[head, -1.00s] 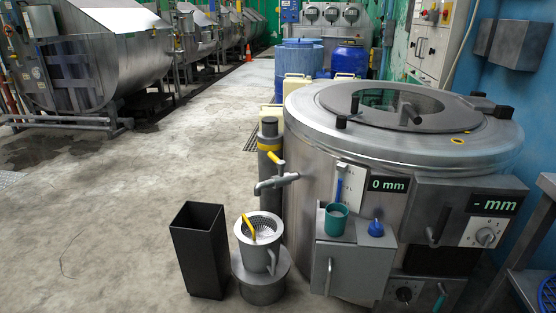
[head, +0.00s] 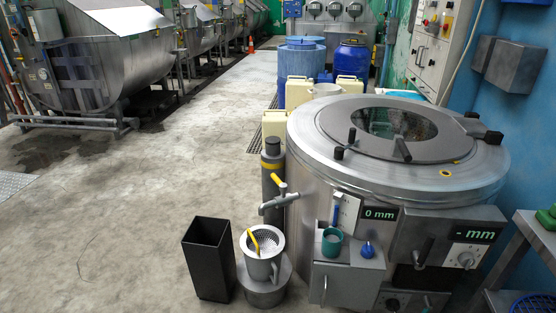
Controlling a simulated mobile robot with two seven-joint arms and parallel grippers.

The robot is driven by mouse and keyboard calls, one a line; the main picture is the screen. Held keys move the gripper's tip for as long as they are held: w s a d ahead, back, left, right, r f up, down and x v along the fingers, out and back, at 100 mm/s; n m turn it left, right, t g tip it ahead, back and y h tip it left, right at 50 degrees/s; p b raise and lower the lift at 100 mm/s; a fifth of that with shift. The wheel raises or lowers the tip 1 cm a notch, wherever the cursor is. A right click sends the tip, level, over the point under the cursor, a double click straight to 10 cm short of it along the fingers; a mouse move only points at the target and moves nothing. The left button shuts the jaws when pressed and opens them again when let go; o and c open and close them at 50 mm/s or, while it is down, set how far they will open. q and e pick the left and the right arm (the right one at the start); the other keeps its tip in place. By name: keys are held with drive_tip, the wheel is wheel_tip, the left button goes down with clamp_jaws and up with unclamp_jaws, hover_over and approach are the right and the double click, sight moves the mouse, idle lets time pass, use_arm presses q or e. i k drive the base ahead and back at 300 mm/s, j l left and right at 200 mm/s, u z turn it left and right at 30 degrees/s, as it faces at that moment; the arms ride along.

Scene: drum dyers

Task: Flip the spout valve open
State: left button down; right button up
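The spout (head: 277,202) sticks out to the left from the side of the steel drum machine (head: 300,150). Its yellow valve handle (head: 278,183) stands above the spout, tilted up to the left. A steel pitcher (head: 264,265) with a perforated strainer and a yellow handle in it stands below the spout on a round steel pedestal (head: 265,290). No stream from the spout can be seen. Neither of my grippers is in view.
A black open bin (head: 208,260) stands left of the pitcher. A steel box with a green cup (head: 332,241) and a blue knob (head: 367,250) is right of the spout. A grey post with a yellow band (head: 271,165) stands behind it.

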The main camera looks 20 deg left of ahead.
sight(283, 186)
drive_tip(key=i+j+z, duration=0.2)
drive_tip(key=j, duration=0.35)
drive_tip(key=i+j+z, duration=0.25)
drive_tip(key=j, duration=0.3)
drive_tip(key=i+j+z, duration=0.2)
drive_tip(key=j, duration=0.4)
drive_tip(key=j+z, duration=0.25)
drive_tip(key=j, duration=0.35)
drive_tip(key=i+j+z, duration=0.2)
drive_tip(key=j, duration=0.45)
drive_tip(key=k, duration=0.1)
